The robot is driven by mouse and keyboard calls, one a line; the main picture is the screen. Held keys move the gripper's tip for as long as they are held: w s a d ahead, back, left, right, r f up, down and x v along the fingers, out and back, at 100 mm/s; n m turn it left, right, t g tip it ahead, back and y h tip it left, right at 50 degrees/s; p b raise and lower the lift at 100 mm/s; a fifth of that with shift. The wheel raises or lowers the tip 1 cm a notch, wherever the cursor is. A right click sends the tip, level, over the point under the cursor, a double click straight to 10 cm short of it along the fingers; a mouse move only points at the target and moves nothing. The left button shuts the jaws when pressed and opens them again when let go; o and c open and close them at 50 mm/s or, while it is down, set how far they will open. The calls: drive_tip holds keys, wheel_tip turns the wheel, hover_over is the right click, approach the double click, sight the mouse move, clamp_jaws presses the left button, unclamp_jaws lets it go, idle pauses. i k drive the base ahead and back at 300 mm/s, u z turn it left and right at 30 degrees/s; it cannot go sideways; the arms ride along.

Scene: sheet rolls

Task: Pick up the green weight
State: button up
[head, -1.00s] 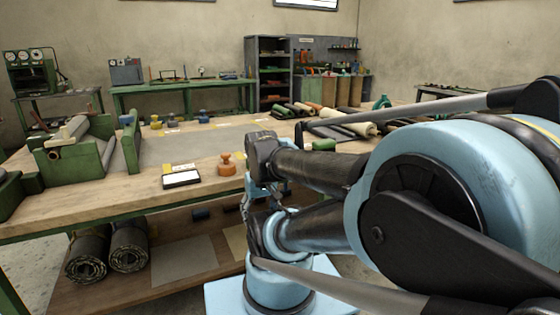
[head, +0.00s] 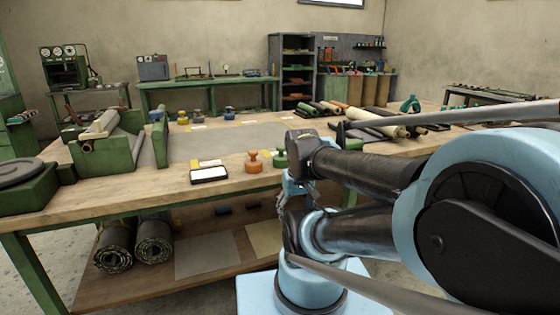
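The green weight (head: 280,158) stands upright on the near part of the wooden workbench (head: 120,199), just right of an orange weight (head: 254,162). My wrist partly covers its right side. My gripper (head: 286,206) hangs below my wrist at the bench's front edge, apart from the weight and to its lower right. Its fingers are small and partly lost against my arm, so I cannot tell whether they are open or shut. I see nothing held in it.
A white-faced, black-framed pad (head: 209,175) lies left of the orange weight. Several small weights stand farther back by the green roller machine (head: 118,150). Sheet rolls (head: 375,118) lie at the back right.

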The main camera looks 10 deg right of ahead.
sight(279, 161)
drive_tip(key=u, duration=1.5)
drive_tip(key=k, duration=0.75)
drive_tip(key=z, duration=1.1)
